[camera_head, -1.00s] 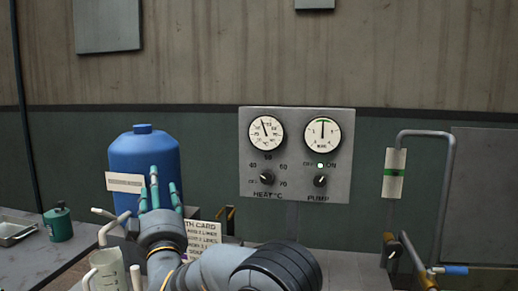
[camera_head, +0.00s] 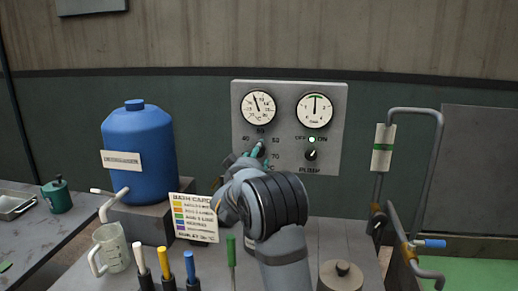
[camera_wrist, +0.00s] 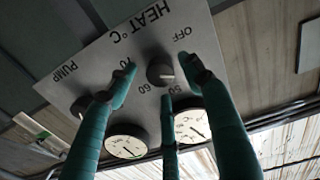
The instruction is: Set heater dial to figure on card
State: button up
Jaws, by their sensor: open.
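The heater dial (camera_wrist: 160,70) is a dark round knob on the grey panel (camera_head: 240,110), below the left gauge; my gripper hides it in the head view. In the wrist view, upside down, OFF, 50, 60 and 70 show around it, and its white mark points rightward; the exact figure is unclear. My gripper (camera_head: 258,153) has its green fingers at the panel. In the wrist view, my gripper (camera_wrist: 162,82) is open, its fingers spread around the dial; contact is unclear. The bath card (camera_head: 194,218) stands upright on the bench; its bottom line is too small to read surely.
The pump knob (camera_head: 310,155) is right of the dial, with a lit green lamp above. A blue tank (camera_head: 138,150) stands left. A jug (camera_head: 115,250) and several coloured-handled tools (camera_head: 190,268) are in front. A bent pipe (camera_head: 378,185) is at right.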

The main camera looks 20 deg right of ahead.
aim_at(259, 157)
jog(key=shift+p+x, duration=0.35)
jog(key=shift+x, duration=1.25)
jog(key=shift+c, duration=0.6)
jog(key=c, duration=1)
